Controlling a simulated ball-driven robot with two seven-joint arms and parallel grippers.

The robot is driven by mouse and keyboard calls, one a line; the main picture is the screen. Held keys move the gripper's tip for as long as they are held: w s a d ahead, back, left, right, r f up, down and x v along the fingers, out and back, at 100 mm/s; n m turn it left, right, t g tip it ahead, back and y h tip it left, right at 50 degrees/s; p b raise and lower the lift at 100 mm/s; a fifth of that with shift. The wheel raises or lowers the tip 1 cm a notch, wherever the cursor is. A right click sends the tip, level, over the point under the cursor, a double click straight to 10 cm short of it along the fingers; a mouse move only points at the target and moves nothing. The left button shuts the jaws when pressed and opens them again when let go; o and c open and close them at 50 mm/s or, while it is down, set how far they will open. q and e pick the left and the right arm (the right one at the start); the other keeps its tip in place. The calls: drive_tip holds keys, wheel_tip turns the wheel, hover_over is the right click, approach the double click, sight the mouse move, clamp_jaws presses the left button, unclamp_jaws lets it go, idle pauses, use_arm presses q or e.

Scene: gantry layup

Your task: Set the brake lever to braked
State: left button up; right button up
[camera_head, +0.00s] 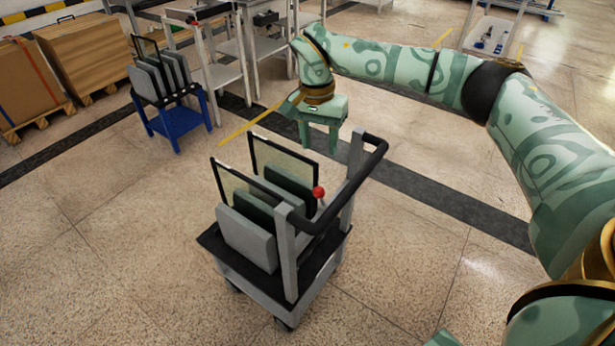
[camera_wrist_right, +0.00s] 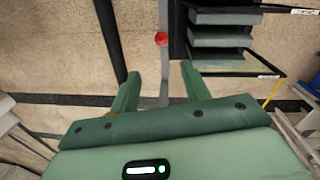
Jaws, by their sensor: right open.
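The brake lever shows as a red knob (camera_head: 319,192) at the handle end of the grey cart (camera_head: 265,290), between the two handle posts. Its shaft is mostly hidden, so its setting cannot be told. The red knob also shows in the right wrist view (camera_wrist_right: 161,39), beyond the fingers and close to a grey post. My right gripper (camera_head: 319,147) is open and empty, pointing down, above and behind the cart's far side, apart from the knob. Its two fingers frame a gap in the wrist view (camera_wrist_right: 160,85). My left gripper is not in view.
The cart carries upright grey panels and black-framed panes (camera_head: 285,160). Its black handle bar (camera_head: 345,195) stands near the knob and my right gripper. A blue stand (camera_head: 178,121) with panels, wooden crates (camera_head: 85,55) and metal tables stand behind. Floor around the cart is clear.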

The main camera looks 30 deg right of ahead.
drive_tip(key=b, duration=0.3)
hover_over(320, 191)
drive_tip(key=w, duration=0.2)
drive_tip(key=f, duration=0.7)
drive_tip(key=shift+s+d, duration=0.15)
drive_tip(key=shift+d, duration=0.15)
drive_tip(key=f+b, duration=0.1)
drive_tip(key=f, duration=0.3)
drive_tip(key=f+b, duration=0.2)
drive_tip(key=f, duration=0.3)
drive_tip(key=shift+s+d, duration=0.15)
drive_tip(key=shift+s, duration=0.05)
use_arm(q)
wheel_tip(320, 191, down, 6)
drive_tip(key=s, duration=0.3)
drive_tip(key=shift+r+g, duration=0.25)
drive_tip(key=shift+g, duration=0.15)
use_arm(e)
clamp_jaws()
